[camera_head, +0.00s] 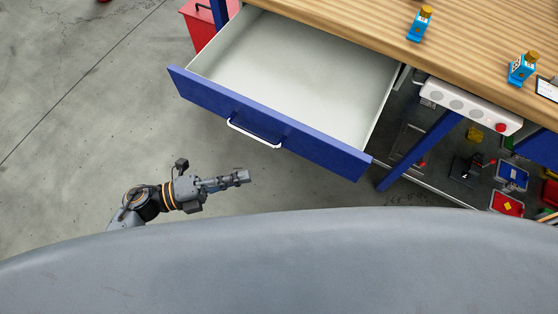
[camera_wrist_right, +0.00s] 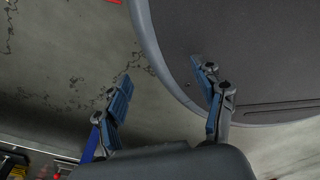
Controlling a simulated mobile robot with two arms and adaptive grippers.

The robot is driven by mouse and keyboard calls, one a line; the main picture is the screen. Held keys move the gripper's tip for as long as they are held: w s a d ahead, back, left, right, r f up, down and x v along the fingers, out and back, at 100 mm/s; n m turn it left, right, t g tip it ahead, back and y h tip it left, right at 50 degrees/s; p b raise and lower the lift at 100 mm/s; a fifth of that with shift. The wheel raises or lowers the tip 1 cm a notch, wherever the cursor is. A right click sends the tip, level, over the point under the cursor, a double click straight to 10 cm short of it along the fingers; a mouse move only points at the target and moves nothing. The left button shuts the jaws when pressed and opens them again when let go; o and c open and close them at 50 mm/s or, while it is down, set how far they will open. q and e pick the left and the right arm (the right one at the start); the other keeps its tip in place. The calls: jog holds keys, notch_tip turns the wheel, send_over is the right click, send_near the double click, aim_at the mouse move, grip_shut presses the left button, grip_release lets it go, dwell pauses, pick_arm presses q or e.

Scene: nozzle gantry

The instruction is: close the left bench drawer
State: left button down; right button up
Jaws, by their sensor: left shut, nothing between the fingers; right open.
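The left bench drawer (camera_head: 300,75) is pulled far out from under the wooden bench top in the head view. It has a blue front panel, a white handle (camera_head: 254,133) and a pale interior that looks empty. My left gripper (camera_head: 245,176) is shut and empty. In the picture it is below the handle and apart from the drawer front, pointing right. My right gripper (camera_wrist_right: 165,95) shows only in the right wrist view. Its two blue-padded fingers are wide apart with nothing between them. The drawer is not clearly seen in that view.
Coloured bins (camera_head: 507,203) stand at the lower right, a red box (camera_head: 200,22) behind the drawer. Floor at left is clear.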

pick_arm(q)
jog(key=w+d, duration=0.1)
jog(key=d, duration=0.2)
jog(key=w+d, duration=0.2)
jog(key=d, duration=0.2)
jog(key=w+d, duration=0.1)
jog(key=d, duration=0.3)
jog(key=shift+w+d, duration=0.25)
jog(key=shift+w, duration=0.1)
jog(key=shift+w+d, duration=0.25)
jog(key=shift+w, duration=0.1)
pick_arm(e)
jog(key=shift+w+d+f, duration=0.25)
jog(key=shift+w, duration=0.15)
